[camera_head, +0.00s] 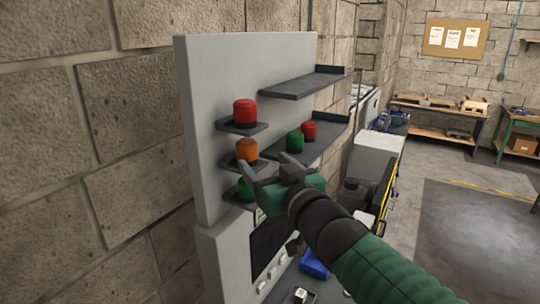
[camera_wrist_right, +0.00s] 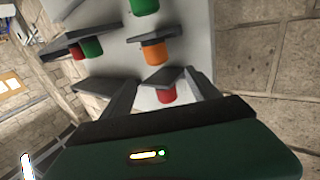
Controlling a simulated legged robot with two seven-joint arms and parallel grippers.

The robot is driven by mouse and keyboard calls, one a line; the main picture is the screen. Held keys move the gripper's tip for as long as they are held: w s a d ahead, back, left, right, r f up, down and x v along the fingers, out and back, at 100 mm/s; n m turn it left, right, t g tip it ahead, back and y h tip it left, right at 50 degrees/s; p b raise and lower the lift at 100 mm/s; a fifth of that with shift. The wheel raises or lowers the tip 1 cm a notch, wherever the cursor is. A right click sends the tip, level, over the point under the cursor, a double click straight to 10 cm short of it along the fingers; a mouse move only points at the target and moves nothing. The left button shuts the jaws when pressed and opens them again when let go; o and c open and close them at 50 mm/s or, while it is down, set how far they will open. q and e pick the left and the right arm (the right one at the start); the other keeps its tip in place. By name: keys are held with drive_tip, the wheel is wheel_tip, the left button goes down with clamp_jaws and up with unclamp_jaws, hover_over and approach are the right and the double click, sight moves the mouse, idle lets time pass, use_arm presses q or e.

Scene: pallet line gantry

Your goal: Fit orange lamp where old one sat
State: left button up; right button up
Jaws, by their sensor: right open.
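An orange lamp (camera_head: 246,150) sits upright on the middle small bracket of the grey panel (camera_head: 205,140). It also shows in the wrist view (camera_wrist_right: 154,53). A red lamp (camera_head: 245,111) sits on the bracket above it, and a green lamp (camera_head: 245,190) on the bracket below, partly hidden by my gripper. My right gripper (camera_head: 268,176) is open and empty, in front of the panel near the orange and lower green lamps. In the wrist view the red lamp (camera_wrist_right: 166,93) appears between the fingers, farther off. My left gripper is out of view.
A lower side shelf (camera_head: 330,133) holds another green lamp (camera_head: 295,141) and another red lamp (camera_head: 309,131). The upper side shelf (camera_head: 300,84) is bare. A brick wall (camera_head: 90,150) runs along the left. A blue bin (camera_head: 315,265) lies below my arm.

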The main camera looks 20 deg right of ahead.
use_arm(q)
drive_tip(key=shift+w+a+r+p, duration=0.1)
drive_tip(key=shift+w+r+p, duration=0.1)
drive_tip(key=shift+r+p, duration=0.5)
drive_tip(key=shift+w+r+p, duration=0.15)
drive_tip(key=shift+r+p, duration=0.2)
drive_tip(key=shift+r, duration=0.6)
use_arm(e)
drive_tip(key=shift+s+f, duration=0.2)
